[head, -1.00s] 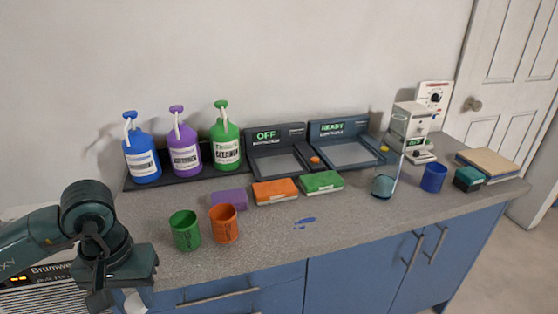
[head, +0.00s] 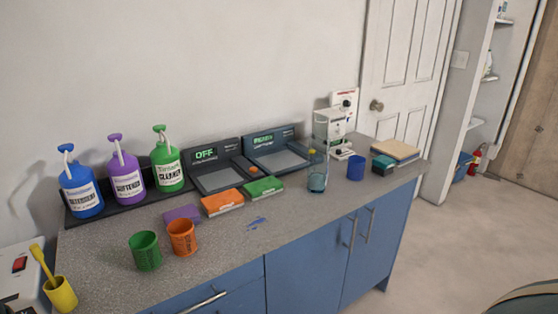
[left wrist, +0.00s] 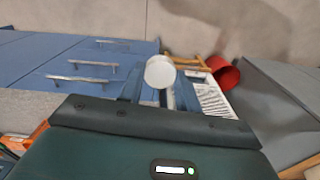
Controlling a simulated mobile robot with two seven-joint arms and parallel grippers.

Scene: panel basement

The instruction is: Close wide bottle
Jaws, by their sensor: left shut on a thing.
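My left gripper (left wrist: 160,92) shows in the left wrist view, shut on a round white thing (left wrist: 159,71) that looks like a cap. It is held over the floor side, in front of the blue cabinet fronts. The left gripper is not in the head view now. A clear, tall container with bluish contents, probably the wide bottle (head: 317,182), stands upright on the counter in the head view. Its top is too small to tell whether anything covers it. My right gripper is not in view.
The grey counter (head: 215,268) holds a green cup (head: 145,252), an orange cup (head: 182,239), a blue cup (head: 356,167) and several sponges. Blue, purple and green pump bottles (head: 168,170) stand at the back. Counter room near the front edge is clear.

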